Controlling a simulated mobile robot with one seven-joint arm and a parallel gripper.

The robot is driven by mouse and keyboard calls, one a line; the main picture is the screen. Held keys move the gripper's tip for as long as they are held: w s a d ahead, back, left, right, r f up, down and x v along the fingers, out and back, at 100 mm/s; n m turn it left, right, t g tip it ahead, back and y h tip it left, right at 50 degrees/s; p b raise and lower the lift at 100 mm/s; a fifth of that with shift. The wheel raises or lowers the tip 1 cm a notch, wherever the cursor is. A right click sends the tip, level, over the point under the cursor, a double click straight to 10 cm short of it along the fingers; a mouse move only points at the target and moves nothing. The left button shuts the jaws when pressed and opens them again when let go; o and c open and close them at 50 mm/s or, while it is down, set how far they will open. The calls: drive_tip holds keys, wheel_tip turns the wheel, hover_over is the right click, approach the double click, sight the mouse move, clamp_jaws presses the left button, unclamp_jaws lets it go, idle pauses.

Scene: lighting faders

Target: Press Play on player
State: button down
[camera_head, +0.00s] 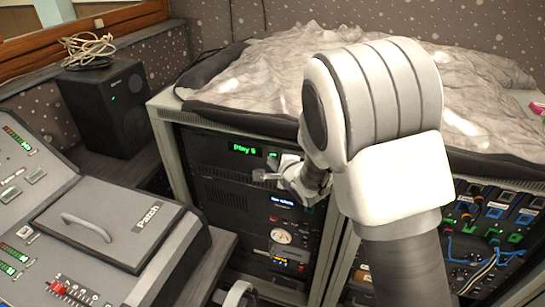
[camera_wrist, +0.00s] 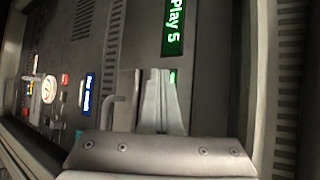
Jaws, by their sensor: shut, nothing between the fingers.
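The player is a dark rack unit (camera_head: 207,147) at the top of the rack, with a green display (camera_head: 245,149) that starts with "Play". In the wrist view the display (camera_wrist: 174,27) reads "Play 5", turned sideways. My gripper (camera_head: 258,176) is in front of the rack, just below the player's display in the head view. In the wrist view my gripper's fingers (camera_wrist: 160,74) are together and empty, pointing at the front panel. A small green light (camera_wrist: 172,77) shows beside the fingertips. The fingers hide part of the panel, and I cannot tell whether they touch it. No Play button is clearly visible.
Lower rack units carry a blue display (camera_head: 283,201) and a round white gauge (camera_head: 281,236). A mixing desk (camera_head: 110,225) stands close on the left, with a black speaker (camera_head: 107,105) behind it. A patch bay with cables (camera_head: 490,225) is at the right. A crumpled grey cover (camera_head: 270,70) lies on top.

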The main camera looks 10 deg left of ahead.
drive_tip(key=shift+s, duration=0.7)
drive_tip(key=shift+s+b, duration=0.1)
drive_tip(key=shift+b, duration=0.2)
drive_tip(key=shift+s+a+b, duration=0.15)
drive_tip(key=shift+s+b, duration=0.2)
drive_tip(key=shift+s, duration=0.9)
drive_tip(key=shift+s+a+b, duration=0.1)
drive_tip(key=shift+s+b, duration=0.25)
drive_tip(key=shift+s, duration=0.85)
